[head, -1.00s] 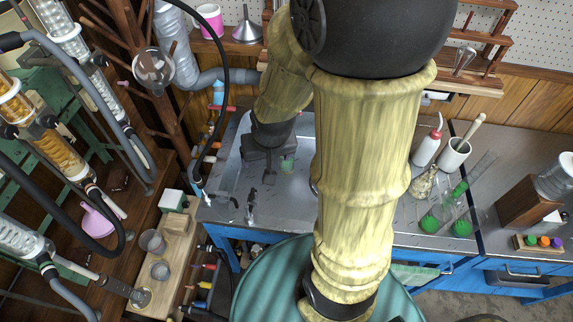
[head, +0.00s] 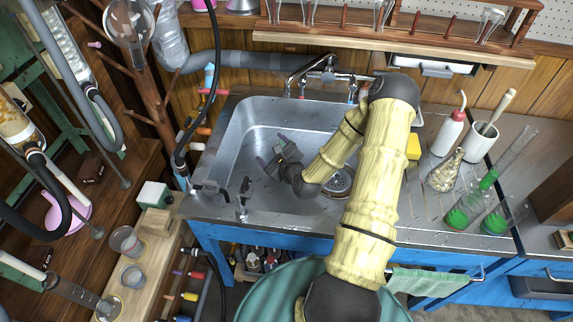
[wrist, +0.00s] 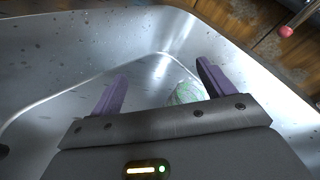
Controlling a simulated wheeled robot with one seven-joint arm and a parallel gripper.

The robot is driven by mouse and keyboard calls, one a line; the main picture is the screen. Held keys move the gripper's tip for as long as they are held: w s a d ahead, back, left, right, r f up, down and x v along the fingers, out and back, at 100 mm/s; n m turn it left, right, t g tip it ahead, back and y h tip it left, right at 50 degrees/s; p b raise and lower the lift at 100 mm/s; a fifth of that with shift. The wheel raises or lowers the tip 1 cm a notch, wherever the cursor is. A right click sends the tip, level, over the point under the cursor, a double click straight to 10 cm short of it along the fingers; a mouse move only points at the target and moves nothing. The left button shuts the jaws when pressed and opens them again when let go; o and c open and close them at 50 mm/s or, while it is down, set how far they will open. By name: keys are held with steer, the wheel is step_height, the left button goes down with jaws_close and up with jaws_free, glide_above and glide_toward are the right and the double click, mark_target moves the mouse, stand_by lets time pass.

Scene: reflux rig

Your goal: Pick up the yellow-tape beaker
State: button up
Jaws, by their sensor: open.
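My gripper (head: 270,150) is inside the metal sink (head: 240,118), near its left half. In the wrist view my gripper (wrist: 162,74) has its two purple fingers spread, with nothing held. A clear glass vessel with green markings (wrist: 187,92) shows between the fingers, closer to the right one. Its lower part is hidden behind the gripper's palm. I cannot see yellow tape on it or tell whether it is a beaker. I cannot make this vessel out in the head view. No yellow tape shows clearly on any beaker.
Two small grey vessels (head: 125,240) stand on a wooden ledge at lower left. A faucet (head: 325,66) rises at the sink's back.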

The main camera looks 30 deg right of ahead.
steer(key=d+f+m+t+h+b, duration=0.2)
steer(key=d+m+h, duration=0.2)
steer(key=m, duration=0.5)
steer(key=shift+s+d+f+t+h, duration=0.3)
steer(key=shift+s+d+f, duration=0.15)
steer(key=shift+d, duration=0.6)
steer(key=f, duration=0.2)
steer(key=f+b, duration=0.1)
steer(key=f, duration=0.2)
steer(key=f+b, duration=0.1)
steer(key=f, duration=0.2)
steer(key=shift+w, duration=0.4)
steer(key=shift+w+d, duration=0.1)
steer(key=shift+w, duration=0.1)
steer(key=shift+b+x, duration=0.4)
steer(key=shift+x, duration=2.75)
